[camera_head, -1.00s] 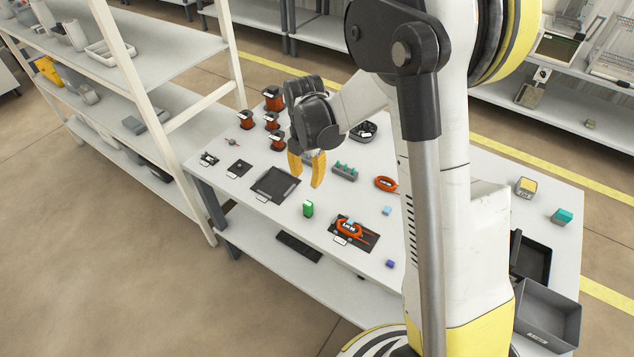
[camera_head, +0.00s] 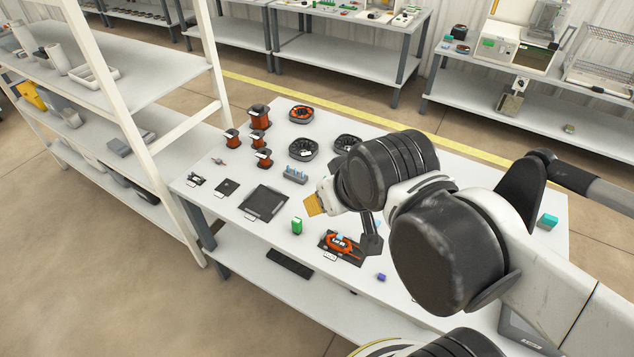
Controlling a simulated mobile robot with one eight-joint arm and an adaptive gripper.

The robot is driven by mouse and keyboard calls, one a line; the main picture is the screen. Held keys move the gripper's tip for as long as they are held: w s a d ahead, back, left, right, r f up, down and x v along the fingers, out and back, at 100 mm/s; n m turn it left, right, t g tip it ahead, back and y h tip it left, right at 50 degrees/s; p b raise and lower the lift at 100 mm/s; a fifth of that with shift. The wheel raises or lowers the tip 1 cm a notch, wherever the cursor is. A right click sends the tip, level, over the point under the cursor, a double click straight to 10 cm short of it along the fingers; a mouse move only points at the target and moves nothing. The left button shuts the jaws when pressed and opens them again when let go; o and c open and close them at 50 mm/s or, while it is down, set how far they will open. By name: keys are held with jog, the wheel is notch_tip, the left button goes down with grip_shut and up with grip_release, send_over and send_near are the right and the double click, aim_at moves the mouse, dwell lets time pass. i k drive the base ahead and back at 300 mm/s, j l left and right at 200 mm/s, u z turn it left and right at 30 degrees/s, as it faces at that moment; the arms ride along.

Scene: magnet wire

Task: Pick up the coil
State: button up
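An orange coil (camera_head: 343,243) with a pale blue piece on it lies on a black mat near the table's front edge. My gripper (camera_head: 313,205) is above the table, up and left of this coil and apart from it. One yellow fingertip shows; the other finger is not clear, so I cannot tell the opening. Another orange coil sits in a dark round holder (camera_head: 301,113) at the back of the table. The orange ring seen earlier right of the gripper is now hidden behind my arm.
Copper-wire spools (camera_head: 258,117) stand at the back left. A dark tray (camera_head: 263,202), a green block (camera_head: 297,226), a grey rack (camera_head: 295,175) and a purple cube (camera_head: 381,277) are on the table (camera_head: 222,214). A white shelf (camera_head: 150,133) stands close on the left.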

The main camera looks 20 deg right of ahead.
aim_at(338, 243)
jog(key=i+j+z, duration=0.15)
jog(key=j+z, duration=0.7)
jog(key=j, duration=0.15)
jog(key=j+z, duration=0.4)
jog(key=j, duration=0.15)
